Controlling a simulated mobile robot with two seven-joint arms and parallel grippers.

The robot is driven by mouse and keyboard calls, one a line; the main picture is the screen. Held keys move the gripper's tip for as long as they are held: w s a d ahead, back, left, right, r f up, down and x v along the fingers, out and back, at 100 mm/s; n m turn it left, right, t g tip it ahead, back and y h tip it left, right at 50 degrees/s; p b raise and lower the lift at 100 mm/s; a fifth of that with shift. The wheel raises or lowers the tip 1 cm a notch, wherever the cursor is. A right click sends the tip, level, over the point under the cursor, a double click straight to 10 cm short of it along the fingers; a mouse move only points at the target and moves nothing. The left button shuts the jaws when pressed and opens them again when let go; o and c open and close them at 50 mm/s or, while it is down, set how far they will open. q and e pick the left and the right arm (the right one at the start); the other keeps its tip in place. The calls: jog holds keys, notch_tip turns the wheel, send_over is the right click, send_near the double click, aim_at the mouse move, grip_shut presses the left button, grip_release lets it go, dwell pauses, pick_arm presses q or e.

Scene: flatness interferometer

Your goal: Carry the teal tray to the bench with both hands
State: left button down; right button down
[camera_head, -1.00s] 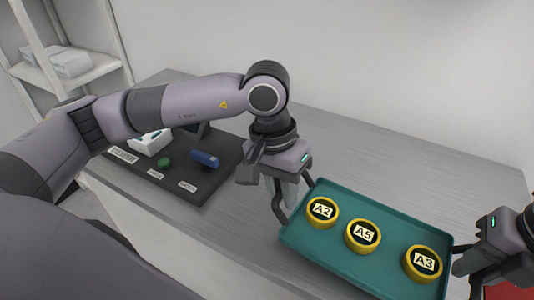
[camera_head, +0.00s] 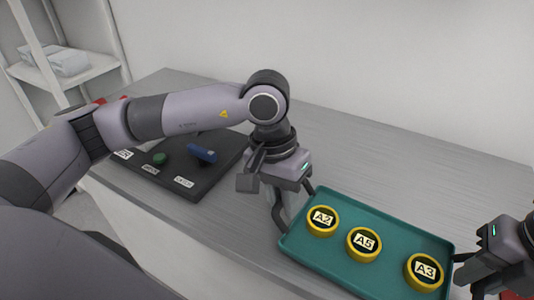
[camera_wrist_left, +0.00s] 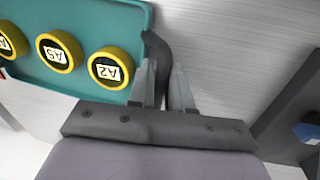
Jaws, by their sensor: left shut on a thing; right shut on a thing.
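The teal tray (camera_head: 325,262) is at the lower right of the head view, over the grey bench. It carries three yellow-rimmed round pieces labelled A2 (camera_head: 322,221), A5 (camera_head: 364,244) and A3 (camera_head: 425,272). My left gripper (camera_head: 283,215) is shut on the dark handle at the tray's left end. In the left wrist view the fingers (camera_wrist_left: 163,90) close around that handle, and the tray (camera_wrist_left: 122,18) lies at upper left. My right gripper (camera_head: 462,272) is at the tray's right end, partly cut off by the frame; its fingers are mostly hidden. I cannot tell whether the tray touches the bench.
The grey bench (camera_head: 400,160) is clear behind the tray. A dark panel (camera_head: 205,180) with a blue lever (camera_head: 203,154), a green knob (camera_head: 160,158) and labels is at the left, partly behind my left arm. A white shelf (camera_head: 70,75) stands at far left. Something red shows at lower right.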

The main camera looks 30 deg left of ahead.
pick_arm(q)
jog(key=shift+f+b, duration=0.35)
jog(key=shift+f, duration=0.15)
pick_arm(e)
jog(key=shift+f, duration=0.5)
pick_arm(q)
jog(key=c, duration=1)
grip_release()
jog(key=shift+r, duration=0.15)
jog(key=shift+c, duration=0.2)
pick_arm(e)
jog(key=c, duration=1)
grip_release()
jog(key=shift+r, duration=0.15)
jog(key=shift+c, duration=0.2)
pick_arm(q)
jog(key=shift+r, duration=0.15)
pick_arm(e)
jog(key=shift+r, duration=0.25)
pick_arm(q)
notch_tip(320, 180, up, 12)
jog(key=a, duration=0.2)
jog(key=shift+f, duration=0.25)
pick_arm(e)
notch_tip(320, 180, up, 11)
jog(key=d, duration=0.2)
jog(key=shift+s+r, duration=0.15)
jog(key=shift+r, duration=0.05)
